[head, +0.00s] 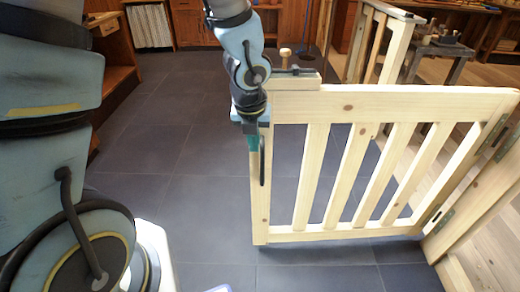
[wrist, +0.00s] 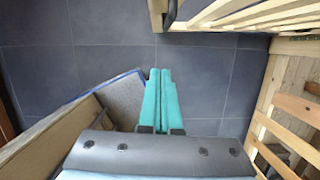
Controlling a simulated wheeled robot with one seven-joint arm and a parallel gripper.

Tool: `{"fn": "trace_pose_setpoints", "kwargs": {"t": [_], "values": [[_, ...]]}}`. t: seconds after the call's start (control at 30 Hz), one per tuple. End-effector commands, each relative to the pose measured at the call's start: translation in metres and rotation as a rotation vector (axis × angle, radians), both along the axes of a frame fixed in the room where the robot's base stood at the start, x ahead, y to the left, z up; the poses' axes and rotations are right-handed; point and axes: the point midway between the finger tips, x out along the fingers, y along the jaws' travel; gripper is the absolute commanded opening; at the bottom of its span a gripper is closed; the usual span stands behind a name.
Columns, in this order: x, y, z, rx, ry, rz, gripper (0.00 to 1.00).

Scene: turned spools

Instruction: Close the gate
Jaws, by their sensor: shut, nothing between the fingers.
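The pale wooden slatted gate (head: 385,103) stands open in the head view, hinged at the right to a wooden post (head: 475,205). Its free end is at the left, apart from the fence post behind. My gripper (head: 253,148) points down at the gate's free end stile, fingers shut and empty. Whether it touches the stile cannot be told. In the wrist view my teal fingers (wrist: 158,72) lie together over dark floor, with wooden slatwork (wrist: 250,15) at the upper right.
Wooden fencing (head: 397,45) stands behind the gate, with a workbench beyond it. A wooden cabinet (head: 115,55) is at the left.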

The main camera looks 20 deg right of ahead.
Motion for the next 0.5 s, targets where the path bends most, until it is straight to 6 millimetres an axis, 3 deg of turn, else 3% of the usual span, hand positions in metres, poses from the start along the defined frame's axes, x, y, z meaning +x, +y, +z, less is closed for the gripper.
{"fn": "trace_pose_setpoints", "kwargs": {"t": [0.17, 0.5], "values": [[-0.004, -0.007, -0.011, 0.013, -0.006, -0.083, 0.00], [0.009, -0.015, -0.074, 0.015, -0.005, -0.076, 0.00]]}}
